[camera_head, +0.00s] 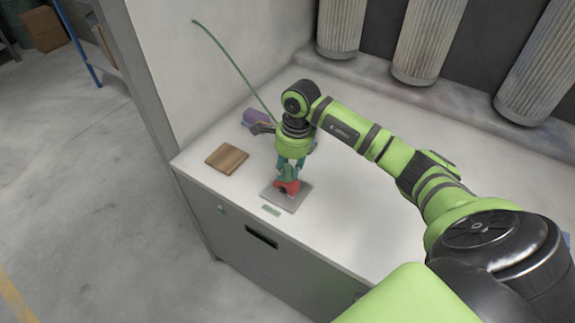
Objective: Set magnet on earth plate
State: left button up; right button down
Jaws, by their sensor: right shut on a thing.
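The red magnet (288,187) is between the fingers of my right gripper (290,171), which is shut on it and points down. The magnet is over the middle of a flat grey square plate (288,202), which I take to be the earth plate. I cannot tell whether the magnet touches the plate or is just above it. The gripper and magnet hide part of the plate. My left gripper is not in view.
A wooden board (227,158) lies left of the plate. A small green strip (271,210) lies in front of it. A purple object (255,116) is behind, near a thin green rod (232,63). Ribbed hoods (428,40) hang at the back. The white counter's front edge is close to the plate.

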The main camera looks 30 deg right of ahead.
jog(key=shift+f, duration=0.2)
jog(key=c, duration=0.9)
grip_release()
jog(key=shift+r, duration=0.1)
jog(key=shift+r, duration=0.3)
jog(key=r+b, duration=0.1)
jog(key=r, duration=0.3)
jog(key=d+r+b, duration=0.1)
jog(key=r, duration=0.2)
jog(key=r+b, duration=0.1)
jog(key=r, duration=0.3)
jog(key=shift+s+d+r, duration=0.2)
jog(key=shift+s+r, duration=0.1)
jog(key=shift+s, duration=0.1)
